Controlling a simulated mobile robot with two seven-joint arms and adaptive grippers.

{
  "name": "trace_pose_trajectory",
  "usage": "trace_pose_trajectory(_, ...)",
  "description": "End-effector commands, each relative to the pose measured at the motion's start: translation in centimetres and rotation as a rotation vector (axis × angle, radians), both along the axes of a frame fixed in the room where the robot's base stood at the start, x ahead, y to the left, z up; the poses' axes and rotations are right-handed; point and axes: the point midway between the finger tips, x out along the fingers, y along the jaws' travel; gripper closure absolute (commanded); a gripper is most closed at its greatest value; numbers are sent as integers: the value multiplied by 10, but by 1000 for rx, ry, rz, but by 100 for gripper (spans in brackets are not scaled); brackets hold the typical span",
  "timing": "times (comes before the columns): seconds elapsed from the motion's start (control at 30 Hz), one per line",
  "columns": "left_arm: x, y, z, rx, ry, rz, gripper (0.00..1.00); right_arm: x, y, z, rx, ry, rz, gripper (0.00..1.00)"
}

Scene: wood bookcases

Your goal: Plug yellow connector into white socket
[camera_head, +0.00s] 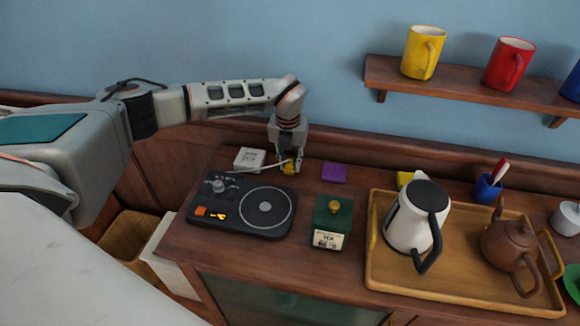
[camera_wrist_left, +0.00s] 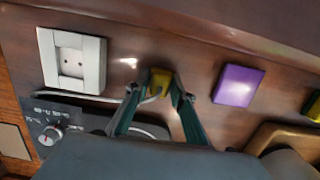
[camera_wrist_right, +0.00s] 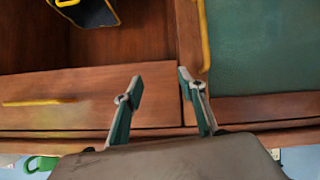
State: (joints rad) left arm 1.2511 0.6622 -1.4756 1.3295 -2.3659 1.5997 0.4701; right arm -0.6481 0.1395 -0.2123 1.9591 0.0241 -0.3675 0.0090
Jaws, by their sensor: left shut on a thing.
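The white socket (camera_head: 249,158) lies on the cabinet top behind the black hot plate. My right gripper (camera_wrist_right: 155,92) is open and empty in the right wrist view, near wooden cabinet fronts.
The hot plate (camera_head: 243,206) stands in front of the socket. A purple block (camera_head: 334,172) and a green tea tin (camera_head: 332,221) are to the right. A wooden tray (camera_head: 375,268) holds a white kettle (camera_head: 411,220) and a brown teapot (camera_head: 510,243). A mug shelf (camera_head: 480,85) hangs above.

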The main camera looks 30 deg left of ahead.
Motion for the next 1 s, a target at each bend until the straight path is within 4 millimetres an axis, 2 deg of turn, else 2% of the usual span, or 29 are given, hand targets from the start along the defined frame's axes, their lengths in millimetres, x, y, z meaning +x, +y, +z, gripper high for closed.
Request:
trace_pose_trajectory(0.27, 1, 0, 4, -1, -1, 0, 96, 1, 0, 3, 1, -6, 0, 60)
trace_pose_trajectory(0.47, 1, 0, 23, 0, -4, -1, 96, 1, 0, 2, 1, -6, 0, 60)
trace_pose_trajectory(0.57, 2, 0, 42, 1, -6, -1, 96, 1, 0, 1, 2, -5, -1, 60)
trace_pose_trajectory(1.0, 1, 0, 158, 0, -5, 0, 96, 0, 0, -8, 1, 1, 0, 60)
